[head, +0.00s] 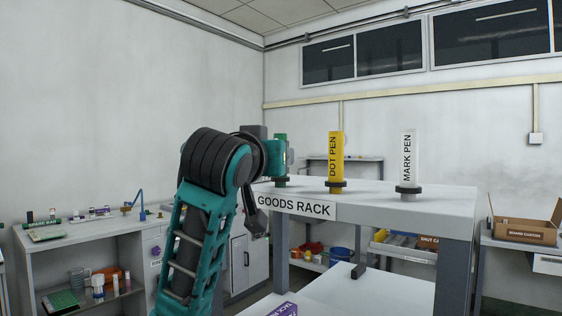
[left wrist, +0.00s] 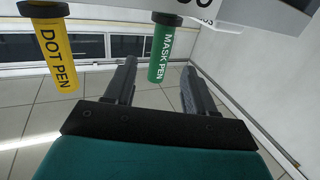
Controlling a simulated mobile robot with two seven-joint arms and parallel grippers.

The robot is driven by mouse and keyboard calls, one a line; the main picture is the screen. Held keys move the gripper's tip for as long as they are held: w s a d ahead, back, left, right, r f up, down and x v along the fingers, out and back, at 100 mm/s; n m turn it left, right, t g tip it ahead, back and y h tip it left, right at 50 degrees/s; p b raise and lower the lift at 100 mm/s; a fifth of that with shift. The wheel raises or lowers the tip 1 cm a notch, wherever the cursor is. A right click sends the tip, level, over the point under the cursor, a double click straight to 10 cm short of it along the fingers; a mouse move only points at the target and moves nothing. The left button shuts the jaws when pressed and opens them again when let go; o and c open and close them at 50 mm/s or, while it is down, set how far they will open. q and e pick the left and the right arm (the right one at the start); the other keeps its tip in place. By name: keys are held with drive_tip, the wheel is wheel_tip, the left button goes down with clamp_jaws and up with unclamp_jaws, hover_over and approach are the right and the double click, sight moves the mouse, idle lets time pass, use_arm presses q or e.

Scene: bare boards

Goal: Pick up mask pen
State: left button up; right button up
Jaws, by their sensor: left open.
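The green mask pen (head: 281,137) stands upright in a dark holder at the left of the goods rack top, partly hidden behind my left gripper (head: 287,156). In the left wrist view the mask pen (left wrist: 161,55) hangs upside down with its label readable. It lies beyond the fingertips and roughly between the lines of the two fingers. My left gripper (left wrist: 158,78) is open, with nothing between its fingers. My right gripper is in neither view.
The yellow dot pen (head: 336,155) and white mark pen (head: 408,158) stand in holders to the right on the goods rack (head: 370,200). The dot pen also shows in the left wrist view (left wrist: 56,55). An open carton (head: 525,225) is at far right. A cluttered bench (head: 90,235) is at left.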

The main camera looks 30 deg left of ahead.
use_arm(q)
drive_tip(key=p+x, duration=0.1)
drive_tip(key=x, duration=0.6)
drive_tip(key=shift+s, duration=0.1)
clamp_jaws()
idle(0.4)
